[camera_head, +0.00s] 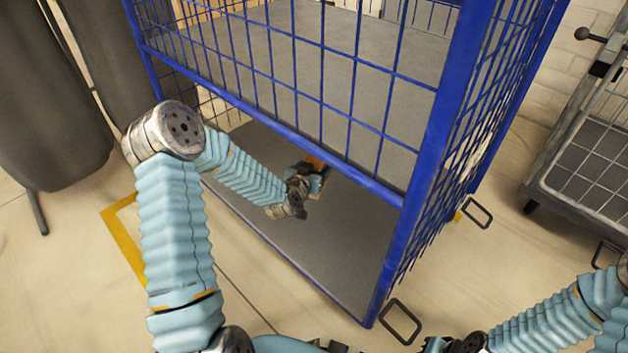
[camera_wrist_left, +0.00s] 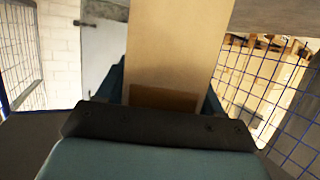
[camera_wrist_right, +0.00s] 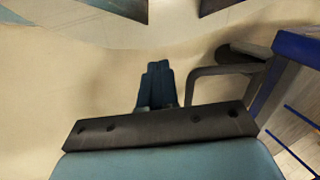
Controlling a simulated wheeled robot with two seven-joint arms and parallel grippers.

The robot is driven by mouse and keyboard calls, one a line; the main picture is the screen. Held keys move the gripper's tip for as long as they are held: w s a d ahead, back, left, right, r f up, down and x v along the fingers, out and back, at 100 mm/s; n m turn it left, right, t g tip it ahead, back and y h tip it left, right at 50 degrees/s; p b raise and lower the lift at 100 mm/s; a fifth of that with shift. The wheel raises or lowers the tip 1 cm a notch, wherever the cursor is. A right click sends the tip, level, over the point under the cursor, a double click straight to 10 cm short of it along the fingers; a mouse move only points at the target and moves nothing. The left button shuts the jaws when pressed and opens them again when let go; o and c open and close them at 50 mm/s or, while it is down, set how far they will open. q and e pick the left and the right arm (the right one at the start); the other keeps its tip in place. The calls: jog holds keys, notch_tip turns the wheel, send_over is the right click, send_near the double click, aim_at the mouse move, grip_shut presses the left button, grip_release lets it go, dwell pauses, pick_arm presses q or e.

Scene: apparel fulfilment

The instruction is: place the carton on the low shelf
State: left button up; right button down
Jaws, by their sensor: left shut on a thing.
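My left gripper (camera_head: 304,182) reaches into the lower level of the blue wire cage, under the upper deck. It is shut on a tan carton (camera_wrist_left: 178,45), which fills the space between the fingers in the left wrist view. Only a small orange-brown part of the carton (camera_head: 315,162) shows in the head view. The low shelf (camera_head: 320,245) is the bare grey bottom deck. I cannot tell whether the carton touches it. My right gripper (camera_wrist_right: 157,85) has its fingers together, with nothing between them, outside the cage.
The blue front rail (camera_head: 290,138) and corner post (camera_head: 425,170) stand close around my left arm. The grey upper deck (camera_head: 290,65) lies above it. A grey wire cart (camera_head: 590,165) stands at the right. Dark hanging shapes (camera_head: 50,100) are at the left.

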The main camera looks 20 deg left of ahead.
pick_arm(q)
jog(key=shift+w+a+f, duration=0.25)
jog(key=shift+w+f, duration=0.2)
jog(key=shift+f, duration=0.05)
jog(key=shift+w+a+f, duration=0.2)
jog(key=shift+w+f, duration=0.2)
jog(key=shift+f, duration=0.05)
jog(key=f, duration=0.1)
jog(key=f+b, duration=0.1)
jog(key=f, duration=0.2)
jog(key=shift+w+a, duration=0.2)
jog(key=shift+w, duration=0.1)
jog(key=shift+r, duration=0.1)
jog(key=o, duration=1.4)
jog(key=shift+o, duration=0.2)
jog(key=shift+s, duration=0.1)
